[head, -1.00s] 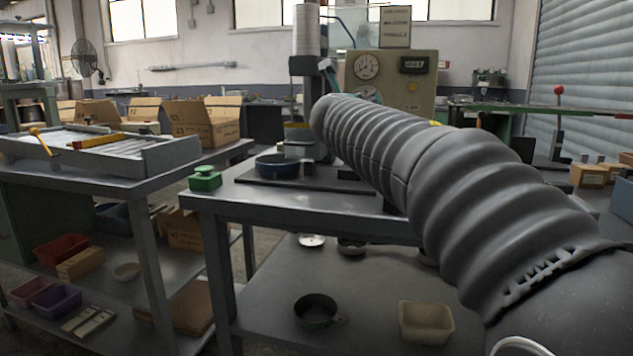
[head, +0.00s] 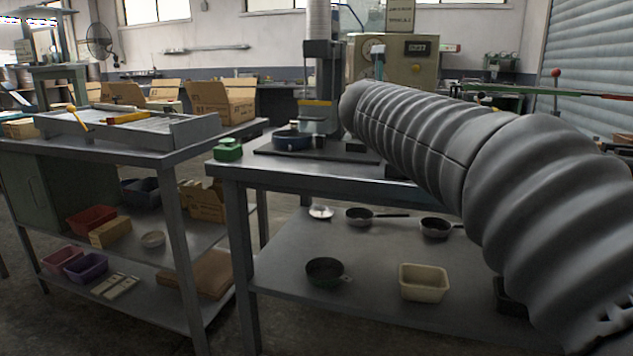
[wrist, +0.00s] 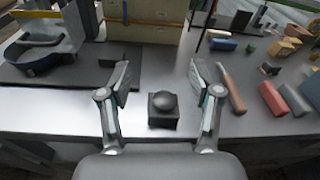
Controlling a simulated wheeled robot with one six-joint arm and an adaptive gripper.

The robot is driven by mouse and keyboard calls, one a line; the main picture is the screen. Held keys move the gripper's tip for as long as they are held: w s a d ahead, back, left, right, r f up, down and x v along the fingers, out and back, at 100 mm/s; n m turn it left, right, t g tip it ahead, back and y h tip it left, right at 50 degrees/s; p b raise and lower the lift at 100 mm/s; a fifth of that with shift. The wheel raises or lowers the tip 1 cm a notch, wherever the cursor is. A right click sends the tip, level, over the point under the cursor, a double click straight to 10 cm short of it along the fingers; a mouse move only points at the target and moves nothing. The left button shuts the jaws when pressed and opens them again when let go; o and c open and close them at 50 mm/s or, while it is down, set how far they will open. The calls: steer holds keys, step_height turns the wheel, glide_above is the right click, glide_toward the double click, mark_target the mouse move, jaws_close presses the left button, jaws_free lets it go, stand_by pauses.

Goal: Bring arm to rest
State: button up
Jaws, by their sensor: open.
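My gripper (wrist: 161,88) shows in the wrist view with its two fingers spread wide and nothing between them. Beyond and below the fingers is the metal bench top (wrist: 262,124). A small dark block with a rounded top (wrist: 163,108) stands on the bench, seen through the gap between the fingers and apart from them. A blue pan (wrist: 33,60) sits at the left of the wrist view, and it also shows on the bench in the head view (head: 291,141). In the head view my ribbed grey arm covers the right side and hides the gripper.
A green block (head: 228,149) sits at the bench's left corner. Several pans and a cream bin (head: 423,282) are on the lower shelf. A tray (head: 190,130) lies on the left table. A wooden-handled tool (wrist: 232,90) and coloured blocks lie right of the gripper.

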steer(key=s+d+f+m+g+y, duration=0.1)
steer(key=s+d+f+m+g, duration=0.2)
steer(key=s+f+m, duration=0.55)
steer(key=s+d+f+m+g, duration=0.2)
steer(key=s+d+f+m, duration=0.1)
steer(key=s+f+m, duration=0.5)
steer(key=s+a+f+m+g+y, duration=0.2)
steer(key=s+f+m, duration=0.6)
steer(key=s, duration=0.2)
steer(key=s+a+f+m+g+y, duration=0.2)
steer(key=s+a+f+m+y, duration=0.1)
steer(key=s+f+m, duration=0.6)
steer(key=shift+s+g, duration=0.4)
steer(key=shift+s, duration=0.4)
